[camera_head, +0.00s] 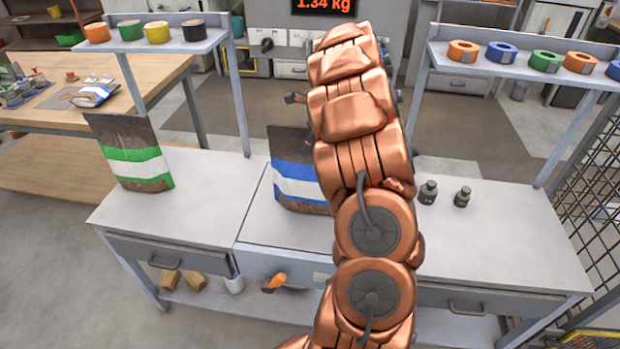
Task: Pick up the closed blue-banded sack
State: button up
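A sack with blue and white bands (293,181) stands upright on the middle section of the grey workbench (197,214). Its right part is hidden behind my copper-coloured arm. I cannot see clearly whether its top is closed. A second sack with green and white bands (134,160) stands on the left part of the bench.
Two dark weights (428,192) stand on the bench right of my arm. Raised shelves hold tape rolls at left (158,32) and right (546,61). A wire-mesh fence (598,170) borders the right side.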

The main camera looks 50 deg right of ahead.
grip_shut()
dwell(0.3)
